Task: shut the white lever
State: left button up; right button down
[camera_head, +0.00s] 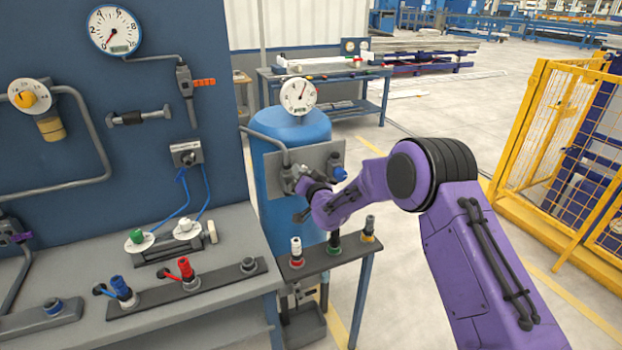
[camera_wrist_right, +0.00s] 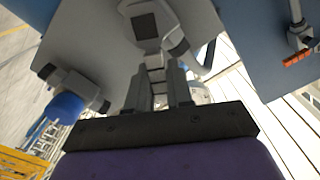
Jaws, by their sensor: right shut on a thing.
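My right gripper (camera_head: 306,188) reaches from the right to the grey plate (camera_head: 325,158) on the front of the blue tank. In the right wrist view its two dark fingers (camera_wrist_right: 158,86) are shut on a pale, jointed piece, the white lever (camera_wrist_right: 155,66). This lever runs up to a grey valve body (camera_wrist_right: 147,24) on the plate. In the head view the gripper and wrist hide the lever. The lever's exact angle is hard to tell. My left gripper is not in view.
A blue-handled valve (camera_head: 340,174) sits close to my right wrist, on the same plate. A round gauge (camera_head: 298,96) tops the tank. A small stand (camera_head: 330,258) with several fittings is below my forearm. A yellow fence (camera_head: 560,150) stands at right.

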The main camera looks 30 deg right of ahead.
jog(key=shift+s+d+f+m+b, duration=0.1)
jog(key=shift+d+f+m+b, duration=0.55)
jog(key=shift+m+b, duration=1.15)
jog(key=shift+w+d+f+m+b, duration=0.1)
jog(key=shift+d+f+m+b, duration=0.15)
jog(key=shift+f+m+b, duration=1.45)
jog(key=shift+s+d+f+m+b, duration=0.15)
jog(key=shift+d+m+b, duration=0.3)
jog(key=shift+m+b, duration=1.4)
jog(key=shift+f+m+p, duration=0.1)
jog(key=shift+m+p, duration=0.5)
jog(key=shift+m, duration=0.05)
jog(key=c, duration=1.1)
grip_release()
jog(key=s+b, duration=0.1)
jog(key=s, duration=0.9)
jog(key=shift+s+a, duration=0.25)
jog(key=shift+a, duration=0.15)
